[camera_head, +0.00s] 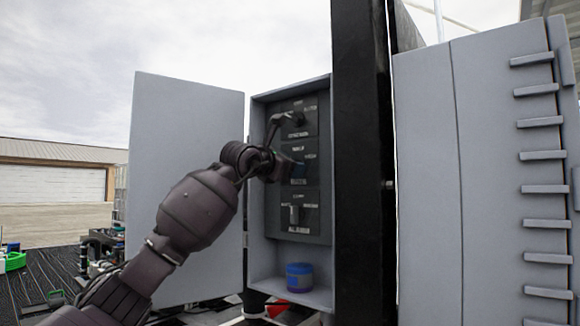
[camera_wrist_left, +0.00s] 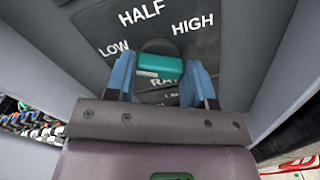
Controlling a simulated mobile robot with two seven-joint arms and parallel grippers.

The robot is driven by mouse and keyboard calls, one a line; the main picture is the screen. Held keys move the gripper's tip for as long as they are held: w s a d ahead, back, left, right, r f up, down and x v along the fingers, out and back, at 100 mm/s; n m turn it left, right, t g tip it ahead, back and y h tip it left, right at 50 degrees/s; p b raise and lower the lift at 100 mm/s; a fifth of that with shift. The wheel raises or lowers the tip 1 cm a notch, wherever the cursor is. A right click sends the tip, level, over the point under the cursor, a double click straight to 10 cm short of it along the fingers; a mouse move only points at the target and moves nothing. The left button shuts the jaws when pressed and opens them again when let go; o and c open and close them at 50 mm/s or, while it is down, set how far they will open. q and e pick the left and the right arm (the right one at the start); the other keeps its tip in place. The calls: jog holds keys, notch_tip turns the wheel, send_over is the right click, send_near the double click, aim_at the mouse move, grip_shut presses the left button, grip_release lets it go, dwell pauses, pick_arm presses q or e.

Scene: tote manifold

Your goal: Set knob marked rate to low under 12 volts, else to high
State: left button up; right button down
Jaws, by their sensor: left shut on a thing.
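The control panel (camera_head: 316,140) stands in an open grey cabinet, with three knob plates one above the other. My left gripper (camera_head: 297,171) is at the middle plate and partly covers it. In the left wrist view, the plate reads LOW at left, HALF at top and HIGH at right, with RATE partly hidden below. The blue fingers of my left gripper (camera_wrist_left: 161,76) are shut on the teal rate knob (camera_wrist_left: 160,66), one on each side. I cannot tell which mark the knob points to. No legible volt reading shows. My right gripper is not in view.
The upper knob (camera_head: 296,118) and the lower alarm knob (camera_head: 294,214) are close above and below my gripper. A blue jar (camera_head: 299,277) stands on the cabinet floor. The open door (camera_head: 187,170) is at left, and a black post (camera_head: 358,160) is at right.

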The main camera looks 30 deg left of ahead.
pick_arm(q)
jog(key=o, duration=0.9)
jog(key=s, duration=0.3)
jog(key=s+b, duration=0.1)
jog(key=s, duration=0.3)
jog(key=s+b, duration=0.1)
jog(key=s, duration=0.2)
jog(key=shift+s+a, duration=0.4)
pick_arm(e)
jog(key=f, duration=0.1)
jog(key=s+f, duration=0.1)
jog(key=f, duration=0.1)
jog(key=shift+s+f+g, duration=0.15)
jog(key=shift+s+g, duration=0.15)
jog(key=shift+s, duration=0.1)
